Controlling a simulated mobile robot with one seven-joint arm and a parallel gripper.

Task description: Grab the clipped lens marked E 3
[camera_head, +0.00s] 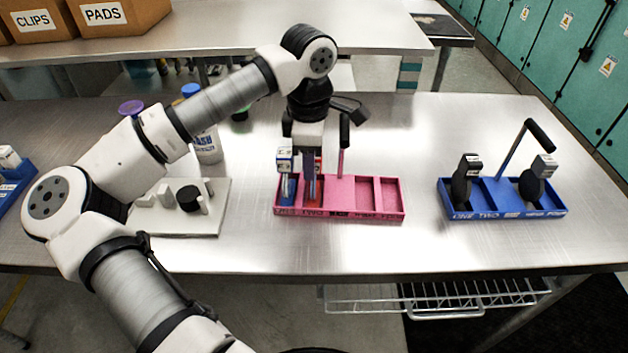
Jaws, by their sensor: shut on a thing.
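My gripper (310,178) points down into the pink tray (360,214), at its second compartment from the left. It is shut on a red piece (318,163), mostly hidden by the fingers; its mark cannot be read. A blue piece with a white labelled top (285,162) stands upright in the leftmost compartment, close beside my gripper. In the blue tray (510,213) at the right stand two dark round discs with clips on top, one with a black clip (461,187) and one with a grey clip (531,186). No mark E 3 is legible on anything.
The pink tray has an upright dark handle (344,130) just right of my gripper; its right compartments look empty. The blue tray has a slanted handle (515,150). A pale board with blocks (215,220) and a white bottle (208,145) stand left. Table between trays is clear.

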